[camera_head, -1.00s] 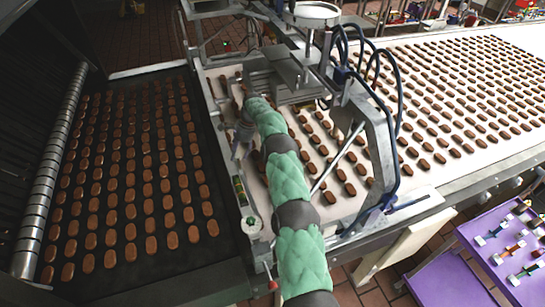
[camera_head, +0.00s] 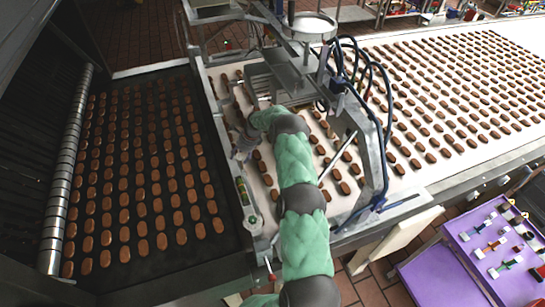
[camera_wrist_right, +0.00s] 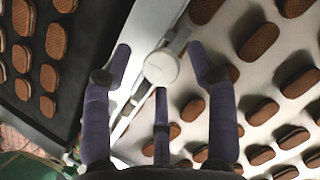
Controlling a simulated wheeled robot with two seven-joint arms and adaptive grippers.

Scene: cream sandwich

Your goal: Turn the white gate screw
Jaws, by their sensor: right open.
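The fingers are spread and hold nothing. I cannot tell the exact distance to the knob. In the head view my right gripper (camera_head: 243,150) is small and partly hidden by its green-sleeved arm, beyond the knob along the rail. My left gripper is not in view.
A dark belt (camera_head: 125,268) with rows of brown biscuits lies left of the rail; a white belt (camera_head: 420,181) with more biscuits lies right. A metal frame with blue hoses (camera_head: 375,140) stands close beside my right arm. A purple table (camera_head: 440,275) is at lower right.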

